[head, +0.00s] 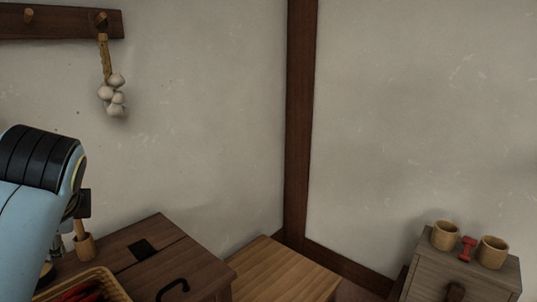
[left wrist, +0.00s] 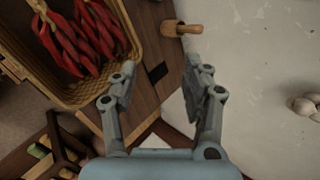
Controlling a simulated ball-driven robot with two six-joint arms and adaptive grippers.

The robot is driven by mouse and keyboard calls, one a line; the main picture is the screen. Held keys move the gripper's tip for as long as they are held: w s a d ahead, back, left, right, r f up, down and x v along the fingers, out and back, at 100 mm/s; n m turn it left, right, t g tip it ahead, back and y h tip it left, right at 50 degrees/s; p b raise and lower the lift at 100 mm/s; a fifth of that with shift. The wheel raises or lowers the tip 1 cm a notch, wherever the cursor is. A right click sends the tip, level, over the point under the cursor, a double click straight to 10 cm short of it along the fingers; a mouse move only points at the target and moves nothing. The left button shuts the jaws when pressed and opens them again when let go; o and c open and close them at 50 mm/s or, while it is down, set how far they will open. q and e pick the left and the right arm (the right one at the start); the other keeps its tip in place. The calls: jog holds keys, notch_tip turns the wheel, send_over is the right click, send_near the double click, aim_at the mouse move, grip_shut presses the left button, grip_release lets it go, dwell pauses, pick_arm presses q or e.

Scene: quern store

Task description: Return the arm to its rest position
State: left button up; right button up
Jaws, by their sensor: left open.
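My left arm (head: 40,195) comes in from the left in the head view, raised over the left end of a dark wooden chest or table (head: 165,255). Its gripper is mostly hidden behind the arm there. In the left wrist view my left gripper (left wrist: 160,72) is open, with its two fingers apart and nothing between them. The same wooden top (left wrist: 150,100) and a pale wall lie beyond the fingers. My right arm and gripper are in neither view.
Garlic (head: 114,95) hangs on the wall. A cabinet (head: 465,280) with two wooden cups stands right. A lighter wooden top (head: 280,270) is bare.

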pick_arm(q)
jog(key=s+d+f+n+g+h, duration=0.15)
jog(key=s+f+n, duration=0.25)
jog(key=s, duration=0.4)
jog(key=s+d+f+n+h, duration=0.2)
jog(key=s+d+f+n, duration=0.15)
jog(key=s, duration=0.45)
jog(key=s+d+f+n+g+h, duration=0.15)
jog(key=s+f+n, duration=0.25)
jog(key=s, duration=0.4)
notch_tip(320, 180, down, 38)
jog(key=s+a+b, duration=0.2)
jog(key=a+b, duration=0.1)
jog(key=b, duration=1)
jog(key=s+f+b, duration=0.3)
jog(key=s+f, duration=0.3)
jog(key=f, duration=0.3)
jog(key=s+f+g+b, duration=0.1)
jog(key=s+f+b, duration=0.3)
jog(key=f, duration=0.5)
jog(key=s+f+b, duration=0.4)
jog(key=s+f, duration=0.4)
jog(key=f, duration=0.2)
jog(key=shift+s+a+g+h, duration=0.15)
jog(key=shift+a+g+h, duration=0.15)
jog(key=shift+g+h, duration=0.1)
